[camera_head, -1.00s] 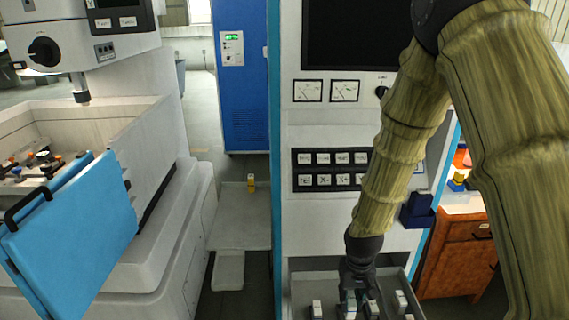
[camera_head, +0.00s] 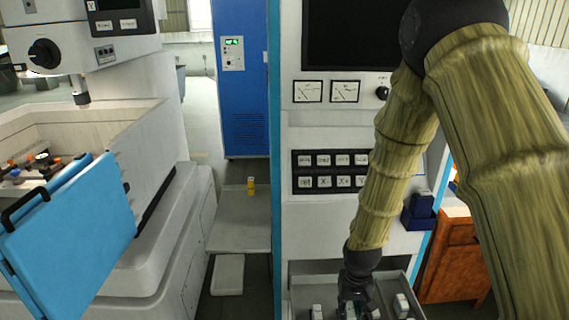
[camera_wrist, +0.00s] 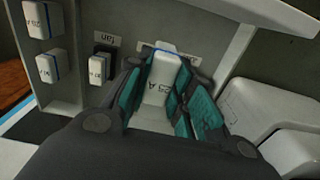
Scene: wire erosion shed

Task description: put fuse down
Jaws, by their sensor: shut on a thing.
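My gripper (camera_wrist: 166,85) is shut on a white fuse (camera_wrist: 162,78) marked "25 A", with teal pads on both sides of it. The fuse is over a light grey tray (camera_wrist: 75,103), beside a partly hidden label at its far end. I cannot tell whether the fuse touches the tray or sits in a holder. In the head view my gripper (camera_head: 354,302) points down into the tray and hides the fuse's lower part.
Other white fuses (camera_wrist: 50,67) stand in the tray to the left, one in a black holder near a "fan" label (camera_wrist: 107,41). Another fuse (camera_head: 402,304) stands right of my gripper in the head view. A blue holder (camera_head: 418,212) is on the cabinet, above the tray.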

